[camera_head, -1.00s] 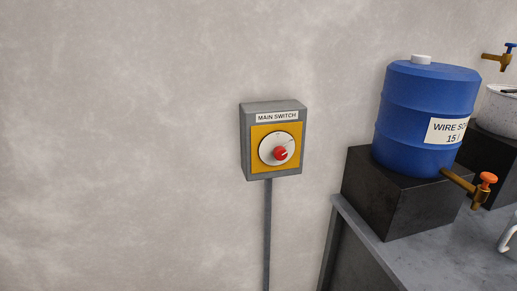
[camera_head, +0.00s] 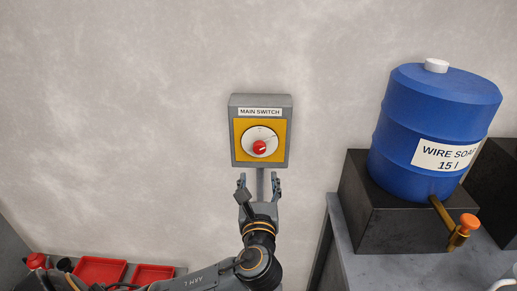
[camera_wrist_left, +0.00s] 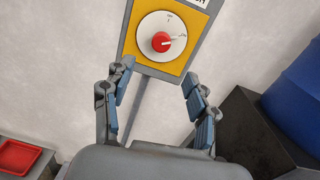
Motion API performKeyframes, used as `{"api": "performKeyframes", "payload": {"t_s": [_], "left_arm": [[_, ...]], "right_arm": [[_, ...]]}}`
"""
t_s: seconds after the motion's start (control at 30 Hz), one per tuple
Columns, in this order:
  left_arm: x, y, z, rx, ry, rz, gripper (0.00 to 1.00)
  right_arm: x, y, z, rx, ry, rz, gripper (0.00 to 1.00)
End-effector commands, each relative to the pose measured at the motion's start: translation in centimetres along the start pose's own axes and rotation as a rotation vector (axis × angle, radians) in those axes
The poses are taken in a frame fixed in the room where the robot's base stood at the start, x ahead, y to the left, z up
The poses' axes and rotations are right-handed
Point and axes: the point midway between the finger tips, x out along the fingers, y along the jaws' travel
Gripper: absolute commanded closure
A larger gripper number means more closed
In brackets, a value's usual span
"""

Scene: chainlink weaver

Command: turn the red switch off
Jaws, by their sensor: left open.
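The red switch (camera_head: 259,148) is a round knob on a white dial with a yellow plate. It sits on a grey wall box (camera_head: 261,101) labelled MAIN SWITCH. A pale mark on the knob points right and slightly up, toward a dial label too small to read. My left gripper (camera_head: 259,181) is open and empty, just below the box in the head view, fingers pointing up at it. In the left wrist view the red switch (camera_wrist_left: 161,42) shows above and between the spread fingers (camera_wrist_left: 158,85), apart from them. My right gripper is not in view.
A blue drum (camera_head: 428,125) with an orange-handled tap stands on a black block (camera_head: 390,215) on a grey table at the right. Red trays (camera_head: 100,270) lie low at the left. The wall around the box is clear; a grey conduit runs down from it.

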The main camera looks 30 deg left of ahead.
Motion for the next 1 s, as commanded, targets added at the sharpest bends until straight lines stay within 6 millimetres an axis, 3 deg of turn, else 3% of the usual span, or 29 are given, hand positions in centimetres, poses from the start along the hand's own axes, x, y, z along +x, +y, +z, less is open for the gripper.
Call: {"api": "performKeyframes", "payload": {"t_s": [0.17, 0.4, 0.6, 1.0], "left_arm": [[3.4, 0.0, 0.2, 0.002, -0.001, 0.002, 0.42], [8.5, 0.0, 0.2, 0.000, 0.001, 0.003, 0.42], [11.6, 0.0, 0.0, -0.002, 0.003, 0.001, 0.42], [12.9, 0.0, -0.2, -0.003, 0.003, -0.002, 0.42]], "right_arm": [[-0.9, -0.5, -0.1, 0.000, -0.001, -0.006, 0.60], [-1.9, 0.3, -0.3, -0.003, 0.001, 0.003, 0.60], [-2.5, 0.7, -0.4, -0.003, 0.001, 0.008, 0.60], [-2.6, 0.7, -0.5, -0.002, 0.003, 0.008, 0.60]]}}
